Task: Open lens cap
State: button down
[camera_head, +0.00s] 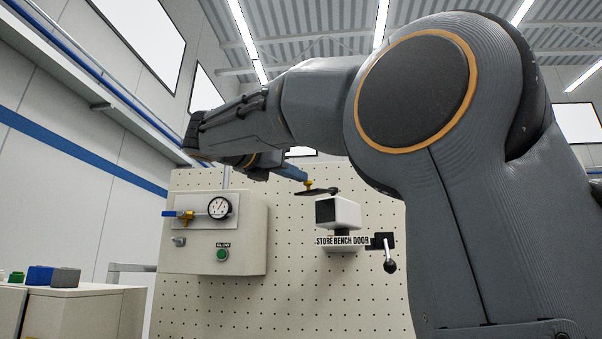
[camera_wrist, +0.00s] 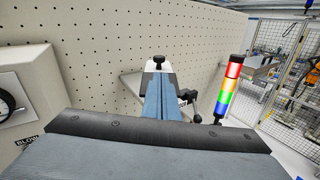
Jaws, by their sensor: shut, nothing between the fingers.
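A small white box (camera_head: 347,212) with a dark square front face is mounted on the pegboard, above the "STORE BENCH DOOR" label (camera_head: 342,241). A thin dark flap (camera_head: 318,192), seemingly the lens cap, lies roughly level at the top of the box and sticks out forward, leaving the dark face uncovered. A small yellow piece sits on the flap. My gripper (camera_head: 304,179) is shut and empty, its blue-grey fingers just above the yellow piece; I cannot tell whether they touch. In the wrist view the shut fingers (camera_wrist: 158,78) point at the box's white top (camera_wrist: 158,67), which bears a black knob.
A black lever handle (camera_head: 389,255) is right of the box. Left on the pegboard (camera_head: 290,290) is a beige cabinet (camera_head: 190,259) with a gauge (camera_head: 219,207), a yellow valve and a green button (camera_head: 223,255). The wrist view shows a signal tower (camera_wrist: 228,90) to the right.

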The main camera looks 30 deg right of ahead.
dwell(0.5)
jog(key=b+v, duration=0.4)
jog(key=v, duration=0.7)
jog(key=shift+a, duration=0.4)
jog(key=shift+w+f, duration=0.1)
